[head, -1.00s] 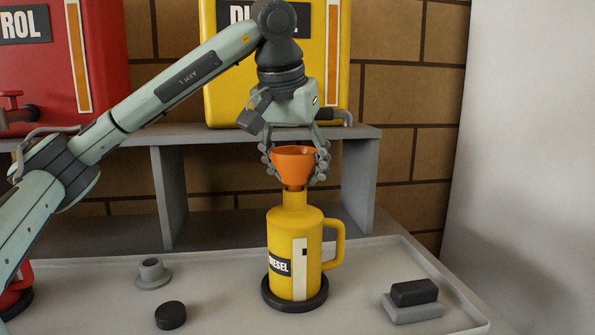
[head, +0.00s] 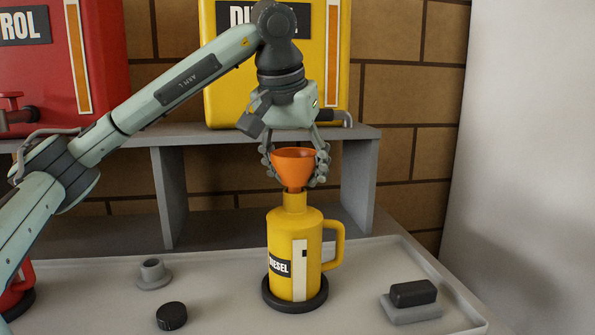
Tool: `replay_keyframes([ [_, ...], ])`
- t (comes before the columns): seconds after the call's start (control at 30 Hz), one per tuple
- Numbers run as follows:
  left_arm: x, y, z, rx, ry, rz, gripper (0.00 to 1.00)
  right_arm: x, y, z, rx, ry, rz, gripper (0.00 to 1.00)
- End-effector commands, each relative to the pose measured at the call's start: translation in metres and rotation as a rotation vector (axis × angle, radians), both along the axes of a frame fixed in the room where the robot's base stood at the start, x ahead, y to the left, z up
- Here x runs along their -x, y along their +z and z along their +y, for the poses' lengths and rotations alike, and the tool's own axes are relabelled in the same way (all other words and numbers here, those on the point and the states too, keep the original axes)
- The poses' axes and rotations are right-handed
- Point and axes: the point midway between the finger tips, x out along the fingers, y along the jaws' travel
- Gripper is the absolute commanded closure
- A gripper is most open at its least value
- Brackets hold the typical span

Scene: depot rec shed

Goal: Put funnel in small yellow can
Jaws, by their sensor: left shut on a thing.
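The orange funnel (head: 294,165) is upright, wide mouth up, directly above the neck of the small yellow can (head: 312,235). Its lower end meets the top of the neck in the picture; I cannot tell how far the spout is inside. My left gripper (head: 294,170) comes down from above and is shut on the funnel, one finger on each side of its cone. The small yellow can has a handle on the right and a DIESEL label, and stands upright on a round black base (head: 296,305). My right gripper is not in view.
A grey shelf (head: 215,148) behind carries a large yellow tank (head: 228,95) and a large red tank (head: 105,80). On the grey tray (head: 235,280) are a black cap (head: 171,316), a grey flanged piece (head: 152,274) and a black-topped block (head: 412,295). A small red can (head: 18,290) is partly hidden at left.

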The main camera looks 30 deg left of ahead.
Motion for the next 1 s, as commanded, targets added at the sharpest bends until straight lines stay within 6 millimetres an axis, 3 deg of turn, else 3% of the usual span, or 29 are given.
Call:
replay_keyframes([
  [1.0, 0.0, -0.014, 0.0, 0.0, 0.0, -0.001, 0.68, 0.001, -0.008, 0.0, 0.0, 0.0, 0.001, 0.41],
])
